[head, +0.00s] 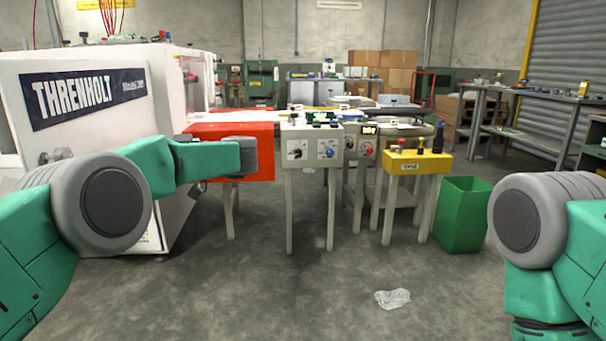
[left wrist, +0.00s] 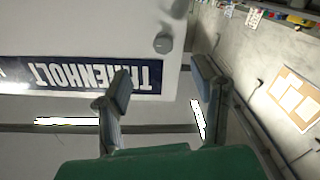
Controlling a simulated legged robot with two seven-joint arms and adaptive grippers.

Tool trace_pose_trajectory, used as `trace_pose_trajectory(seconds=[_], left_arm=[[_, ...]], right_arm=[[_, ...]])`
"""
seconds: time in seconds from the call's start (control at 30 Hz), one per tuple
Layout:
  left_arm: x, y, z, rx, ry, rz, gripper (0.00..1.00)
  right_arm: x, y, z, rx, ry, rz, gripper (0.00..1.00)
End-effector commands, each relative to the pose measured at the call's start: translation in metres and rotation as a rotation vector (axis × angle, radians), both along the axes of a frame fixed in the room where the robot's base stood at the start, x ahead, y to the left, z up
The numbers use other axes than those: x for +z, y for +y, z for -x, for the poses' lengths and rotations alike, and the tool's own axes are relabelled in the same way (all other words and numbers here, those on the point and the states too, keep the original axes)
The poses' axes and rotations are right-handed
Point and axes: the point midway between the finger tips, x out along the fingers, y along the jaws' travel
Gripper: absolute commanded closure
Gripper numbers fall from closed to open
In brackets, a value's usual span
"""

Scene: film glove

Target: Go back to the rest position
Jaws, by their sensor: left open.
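My left gripper (left wrist: 160,88) is open in the left wrist view, its two dark fingers well apart with nothing between them. The white machine's THRENHOLT label shows upside down behind the fingers. In the head view my left arm (head: 190,160) comes in from the left and reaches across in front of the red box (head: 215,138); its fingers cannot be made out there. Only the elbow part of my right arm (head: 540,225) shows at the right edge, and its gripper is out of view. A crumpled piece of clear film (head: 393,298) lies on the floor.
The white machine (head: 95,85) stands close on the left. A grey control box (head: 312,147) and a yellow button box (head: 411,162) stand on legs ahead. A green bin (head: 462,215) is to their right. The floor in front is mostly clear.

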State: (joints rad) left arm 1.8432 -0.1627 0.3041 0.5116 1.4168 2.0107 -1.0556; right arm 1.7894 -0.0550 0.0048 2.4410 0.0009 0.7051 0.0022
Motion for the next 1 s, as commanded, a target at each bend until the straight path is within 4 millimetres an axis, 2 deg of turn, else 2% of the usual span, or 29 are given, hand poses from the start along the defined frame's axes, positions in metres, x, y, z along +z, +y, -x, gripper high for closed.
trace_pose_trajectory(seconds=[0.33, 0.47, 0.57, 0.67, 0.77, 0.8, 0.87, 0.9, 0.97, 1.0], left_arm=[[-0.037, 0.008, -0.027, -0.207, 0.053, -0.153, 0.48], [-0.058, 0.001, -0.04, -0.333, 0.09, -0.223, 0.48], [-0.082, -0.007, -0.049, -0.457, 0.132, -0.272, 0.48], [-0.118, -0.016, -0.057, -0.62, 0.198, -0.306, 0.48], [-0.176, -0.026, -0.056, -0.839, 0.301, -0.3, 0.48], [-0.206, -0.03, -0.05, -0.937, 0.352, -0.278, 0.48], [-0.25, -0.036, -0.036, -1.076, 0.432, -0.225, 0.48], [-0.278, -0.04, -0.023, -1.159, 0.485, -0.179, 0.48], [-0.317, -0.044, 0.002, -1.265, 0.562, -0.101, 0.48], [-0.341, -0.046, 0.021, -1.327, 0.614, -0.042, 0.48]], right_arm=[[0.0, 0.0, 0.0, 0.0, 0.0, 0.0, 0.6], [0.0, 0.0, 0.0, 0.001, 0.0, 0.0, 0.6], [0.0, 0.0, 0.0, 0.0, 0.0, 0.0, 0.6], [0.0, 0.0, 0.0, 0.0, 0.0, 0.0, 0.6], [0.0, 0.0, 0.0, -0.001, 0.0, 0.0, 0.6], [0.0, 0.0, 0.0, -0.001, 0.0, 0.0, 0.6], [0.0, 0.0, 0.0, -0.001, 0.0, 0.0, 0.6], [0.0, 0.0, 0.0, -0.001, 0.0, 0.0, 0.6], [0.0, 0.0, 0.0, -0.001, 0.0, 0.0, 0.6], [0.0, 0.0, 0.0, -0.001, 0.0, 0.0, 0.6]])
